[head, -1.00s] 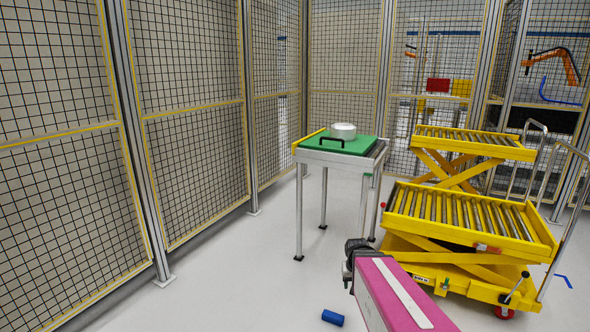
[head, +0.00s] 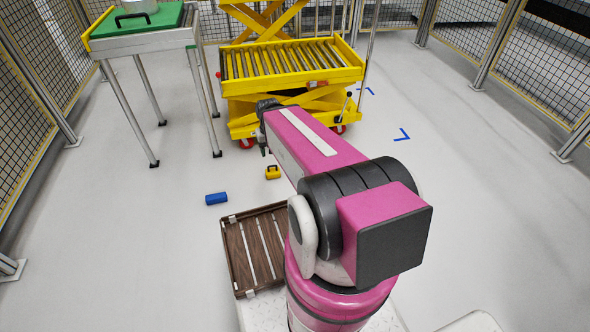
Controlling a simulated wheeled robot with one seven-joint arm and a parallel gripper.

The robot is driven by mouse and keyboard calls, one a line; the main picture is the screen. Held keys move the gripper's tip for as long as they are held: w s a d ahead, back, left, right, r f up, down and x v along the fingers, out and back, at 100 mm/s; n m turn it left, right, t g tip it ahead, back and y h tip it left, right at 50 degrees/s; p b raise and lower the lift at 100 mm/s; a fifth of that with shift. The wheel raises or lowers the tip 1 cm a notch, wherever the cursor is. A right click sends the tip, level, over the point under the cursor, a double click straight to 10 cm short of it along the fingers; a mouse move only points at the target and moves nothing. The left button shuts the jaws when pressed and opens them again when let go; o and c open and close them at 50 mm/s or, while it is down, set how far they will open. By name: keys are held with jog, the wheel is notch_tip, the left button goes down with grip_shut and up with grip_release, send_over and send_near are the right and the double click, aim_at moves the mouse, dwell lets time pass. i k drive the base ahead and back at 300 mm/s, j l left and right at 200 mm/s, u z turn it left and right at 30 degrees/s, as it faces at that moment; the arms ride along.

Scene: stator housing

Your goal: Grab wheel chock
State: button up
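A small yellow piece with a dark opening (head: 273,173) lies on the floor in front of the yellow lift cart; its shape fits a wheel chock, but it is too small to be sure. A small blue block (head: 216,198) lies on the floor to its left, apart from it. My gripper (head: 264,151) shows only in part as a dark shape at the far end of my pink arm, above and slightly left of the yellow piece and apart from it. Its fingers are too small and partly hidden to tell open from shut.
A yellow roller lift cart (head: 290,60) stands behind the yellow piece. A metal table with a green top (head: 165,20) stands at the upper left. A brown slatted tray (head: 232,252) sits beside my arm. Mesh fences line both sides. Floor at left and right is clear.

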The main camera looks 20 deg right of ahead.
aim_at(274, 172)
jog(key=z, duration=0.15)
jog(key=l+z, duration=0.15)
jog(key=l, duration=0.3)
jog(key=i+l+z, duration=0.2)
jog(key=l, duration=0.2)
jog(key=l+z, duration=0.15)
jog(key=l, duration=0.25)
jog(key=i, duration=0.05)
